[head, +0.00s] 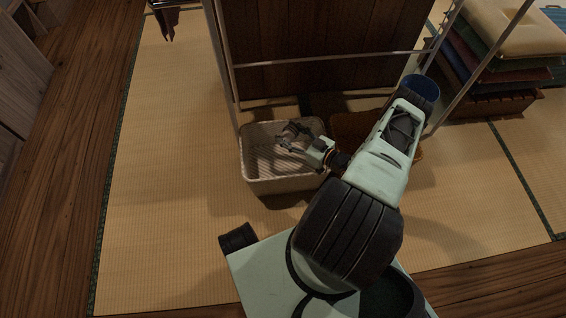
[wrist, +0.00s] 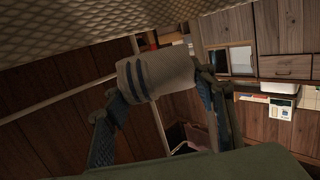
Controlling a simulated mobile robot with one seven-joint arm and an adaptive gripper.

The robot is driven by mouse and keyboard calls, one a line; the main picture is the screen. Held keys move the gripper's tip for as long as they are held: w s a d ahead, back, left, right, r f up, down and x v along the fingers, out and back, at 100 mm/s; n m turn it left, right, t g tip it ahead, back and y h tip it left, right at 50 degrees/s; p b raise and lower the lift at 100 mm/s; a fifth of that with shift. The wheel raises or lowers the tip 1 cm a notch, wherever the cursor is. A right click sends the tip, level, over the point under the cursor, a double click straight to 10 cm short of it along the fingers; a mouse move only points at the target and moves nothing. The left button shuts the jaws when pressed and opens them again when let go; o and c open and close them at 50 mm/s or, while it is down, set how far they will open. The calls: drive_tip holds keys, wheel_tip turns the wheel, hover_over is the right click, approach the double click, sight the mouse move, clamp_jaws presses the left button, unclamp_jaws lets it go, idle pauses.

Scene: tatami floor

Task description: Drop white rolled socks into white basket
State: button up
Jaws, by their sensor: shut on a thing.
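My gripper (head: 289,138) is over the white basket (head: 276,187), which stands on the tatami in the head view. In the wrist view my gripper (wrist: 160,90) is shut on the rolled socks (wrist: 167,72), a pale roll with dark stripes held between the two fingers. In the head view the socks (head: 291,129) are small and dim above the basket's open top. The part of the basket that shows in the head view looks empty.
A brown woven basket (head: 352,124) stands to the right of the white one, partly behind my arm. A metal rack frame (head: 330,58) rises around and behind the baskets. Stacked cushions (head: 500,45) lie at the far right. The tatami on the left is clear.

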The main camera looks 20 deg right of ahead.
drive_tip(key=o, duration=1)
drive_tip(key=v, duration=1.2)
drive_tip(key=shift+s, duration=0.1)
